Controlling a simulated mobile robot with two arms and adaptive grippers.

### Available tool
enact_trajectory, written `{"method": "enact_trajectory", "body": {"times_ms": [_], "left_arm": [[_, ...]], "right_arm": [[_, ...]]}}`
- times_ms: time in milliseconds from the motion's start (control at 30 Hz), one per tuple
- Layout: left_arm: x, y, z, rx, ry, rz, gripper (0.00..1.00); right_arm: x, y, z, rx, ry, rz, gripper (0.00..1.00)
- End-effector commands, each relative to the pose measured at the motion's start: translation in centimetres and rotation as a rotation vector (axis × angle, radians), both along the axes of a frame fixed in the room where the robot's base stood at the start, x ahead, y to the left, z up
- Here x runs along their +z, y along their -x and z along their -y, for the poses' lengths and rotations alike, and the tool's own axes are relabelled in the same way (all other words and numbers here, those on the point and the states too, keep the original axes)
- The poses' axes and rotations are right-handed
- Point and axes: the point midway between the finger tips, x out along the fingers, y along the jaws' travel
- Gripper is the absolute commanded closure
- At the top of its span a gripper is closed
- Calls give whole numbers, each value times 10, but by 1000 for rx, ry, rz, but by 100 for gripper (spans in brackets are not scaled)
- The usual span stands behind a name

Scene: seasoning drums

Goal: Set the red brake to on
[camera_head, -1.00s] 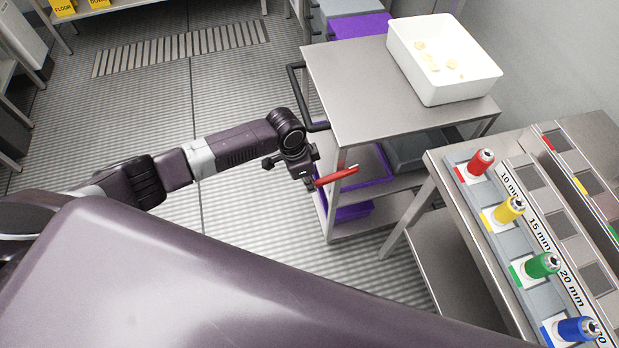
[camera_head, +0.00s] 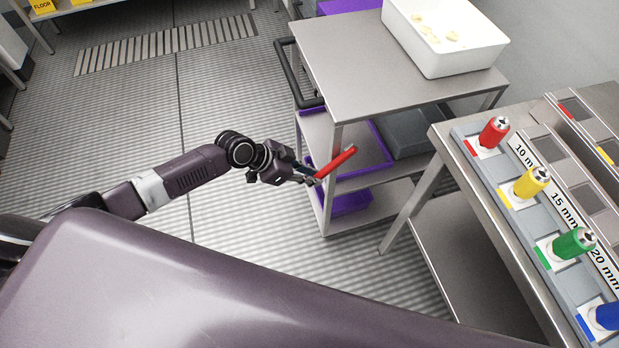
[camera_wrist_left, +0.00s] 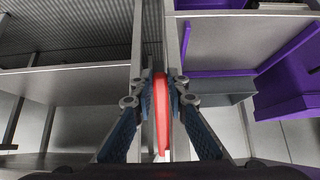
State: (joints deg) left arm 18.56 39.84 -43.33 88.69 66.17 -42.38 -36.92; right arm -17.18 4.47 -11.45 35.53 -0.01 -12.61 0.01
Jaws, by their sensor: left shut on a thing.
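The red brake (camera_head: 335,164) is a red lever on the near side of the steel cart (camera_head: 352,75), beside the cart's front leg. In the head view it slants up to the right. My left gripper (camera_head: 315,179) is at the lever's lower left end. In the left wrist view the red lever (camera_wrist_left: 161,110) stands between the two blue-padded fingers (camera_wrist_left: 160,95), which are shut on it. The lever's pivot is hidden. My right gripper is in neither view.
A white tub (camera_head: 445,38) with pale pieces stands on the cart top. The cart's black handle (camera_head: 290,75) is on its left. A bench with red, yellow (camera_head: 530,183), green and blue plugs stands to the right. The floor left of the cart is clear.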

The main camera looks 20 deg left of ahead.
Motion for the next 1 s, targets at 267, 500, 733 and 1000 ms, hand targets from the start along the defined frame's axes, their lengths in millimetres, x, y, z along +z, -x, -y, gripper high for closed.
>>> {"method": "enact_trajectory", "body": {"times_ms": [267,500,733,1000], "left_arm": [[0,-2,0,1,8,9,100],[0,-2,0,1,8,8,83],[0,-1,1,1,8,6,68],[3,1,-2,0,7,7,68]], "right_arm": [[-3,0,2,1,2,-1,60],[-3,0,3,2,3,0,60],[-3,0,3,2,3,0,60],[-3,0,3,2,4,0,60]]}}
